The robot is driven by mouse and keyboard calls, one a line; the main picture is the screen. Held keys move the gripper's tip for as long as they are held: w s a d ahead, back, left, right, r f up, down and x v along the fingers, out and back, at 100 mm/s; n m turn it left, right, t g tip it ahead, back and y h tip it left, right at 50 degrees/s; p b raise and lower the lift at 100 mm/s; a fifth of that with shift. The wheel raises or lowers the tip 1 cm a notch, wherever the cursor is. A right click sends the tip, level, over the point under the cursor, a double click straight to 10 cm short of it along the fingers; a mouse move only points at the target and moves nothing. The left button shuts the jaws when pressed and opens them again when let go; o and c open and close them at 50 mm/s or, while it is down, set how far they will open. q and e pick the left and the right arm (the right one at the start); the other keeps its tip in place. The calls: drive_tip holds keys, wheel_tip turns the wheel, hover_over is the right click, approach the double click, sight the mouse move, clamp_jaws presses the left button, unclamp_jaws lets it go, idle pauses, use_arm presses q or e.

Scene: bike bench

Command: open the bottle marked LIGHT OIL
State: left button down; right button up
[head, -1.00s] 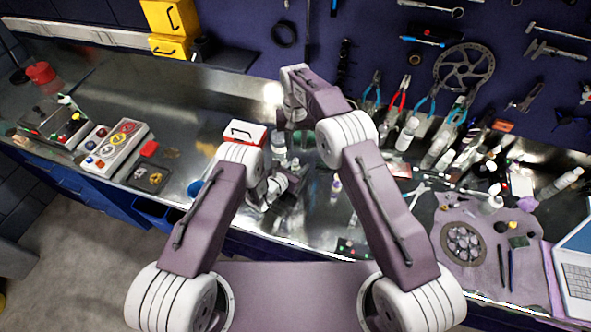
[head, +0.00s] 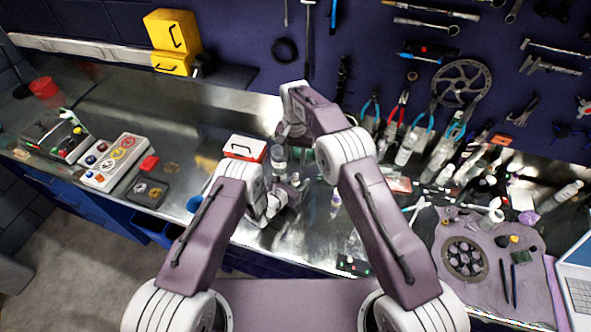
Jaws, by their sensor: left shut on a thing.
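A clear, pale bottle (head: 278,156) stands on the bench near the middle of the head view. Its label is too small to read. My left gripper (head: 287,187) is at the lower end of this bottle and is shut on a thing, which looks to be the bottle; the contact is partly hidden. My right gripper (head: 288,132) is close above the bottle's top, mostly behind its own wrist. Its fingers are too small and dark to tell open from shut. A smaller bottle with a purple part (head: 335,204) stands to the right, its marking unreadable.
A red and white box (head: 244,148) is left of the bottle. A grey button box (head: 116,160) is further left. Pliers, bottles and tools crowd the bench's right side, with a purple mat (head: 455,220) and a laptop (head: 578,262). Bare bench shows at the back left.

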sight(296, 175)
use_arm(q)
drive_tip(key=shift+f, duration=0.1)
use_arm(e)
drive_tip(key=m, duration=0.6)
drive_tip(key=shift+m, duration=0.4)
drive_tip(key=m, duration=0.6)
drive_tip(key=shift+m, duration=0.4)
drive_tip(key=m, duration=0.5)
drive_tip(key=shift+d+m, duration=0.1)
drive_tip(key=shift+m, duration=0.2)
drive_tip(key=m, duration=0.4)
wheel_tip(296, 175, down, 8)
drive_tip(key=shift+f, duration=0.1)
clamp_jaws()
